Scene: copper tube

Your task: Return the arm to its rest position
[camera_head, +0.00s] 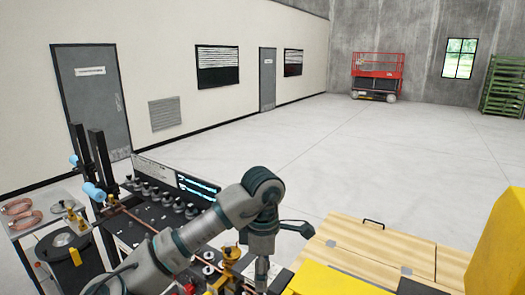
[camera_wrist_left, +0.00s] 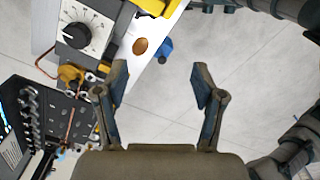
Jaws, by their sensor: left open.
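My left arm (camera_head: 205,228) rises from the bottom edge in the head view, bends at a grey-teal joint and drops beside the bench equipment. My left gripper (camera_wrist_left: 160,85) shows in the left wrist view, its two dark fingers spread apart with nothing between them. Bare floor lies beyond the gap. In the head view only a dark teal part of the gripper (camera_head: 298,228) shows clearly, over the floor. A thin copper tube (camera_head: 138,217) lies along the black control panel, partly hidden by my arm. My right gripper is in neither view.
The panel (camera_head: 150,195) has knobs and lit displays. Coiled copper (camera_head: 22,222) lies on a cart at left. A brass fitting (camera_head: 228,262) stands close to my arm. A wooden case (camera_head: 380,250) and a yellow block (camera_head: 500,245) are at right. Open floor (camera_head: 330,150) lies beyond.

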